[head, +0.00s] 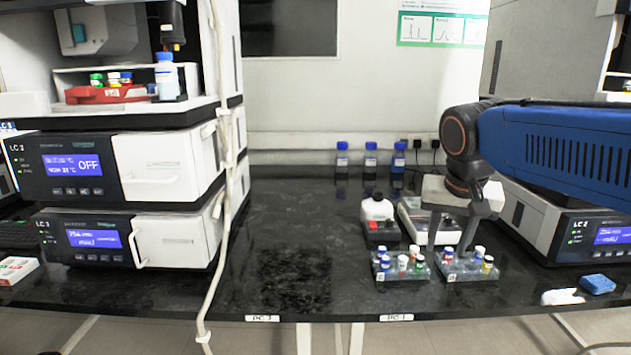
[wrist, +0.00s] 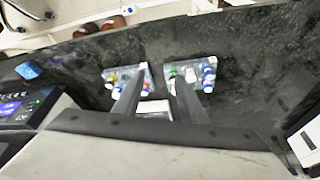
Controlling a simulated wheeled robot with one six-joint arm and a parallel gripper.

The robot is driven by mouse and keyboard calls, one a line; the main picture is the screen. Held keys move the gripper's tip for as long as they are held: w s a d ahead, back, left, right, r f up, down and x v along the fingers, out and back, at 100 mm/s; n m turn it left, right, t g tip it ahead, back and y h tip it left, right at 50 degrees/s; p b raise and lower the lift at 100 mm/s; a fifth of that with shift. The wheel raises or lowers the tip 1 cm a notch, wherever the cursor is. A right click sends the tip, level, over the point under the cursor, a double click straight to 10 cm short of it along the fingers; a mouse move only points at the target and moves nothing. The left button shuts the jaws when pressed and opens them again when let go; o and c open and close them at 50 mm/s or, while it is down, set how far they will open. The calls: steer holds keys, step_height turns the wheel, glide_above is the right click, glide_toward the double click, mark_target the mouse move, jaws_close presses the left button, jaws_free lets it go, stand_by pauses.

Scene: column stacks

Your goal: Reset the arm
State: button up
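My gripper (head: 450,240) is at the end of my blue arm, over the right part of the black bench in the head view. Its two grey fingers point down and stand apart with nothing visible between them. In the wrist view the gripper (wrist: 153,104) also shows its fingers spread. Two small vial racks sit on the bench just beyond the fingertips: a left rack (head: 403,276) and a right rack (head: 468,272). Each holds several vials with coloured caps. Whether a fingertip touches a rack cannot be told.
Blue-capped bottles (head: 371,158) line the back wall. Instrument stacks (head: 165,170) flank the bench left and right. A blue block (head: 597,284) lies at the right front edge. The bench's left middle is clear.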

steer(key=s+d+f+n+t+y, duration=0.1)
steer(key=s+d+f+n, duration=0.1)
steer(key=s+f, duration=1.3)
steer(key=shift+s+d+n, duration=0.2)
steer(key=shift+s+n, duration=0.7)
steer(key=shift+s, duration=0.15)
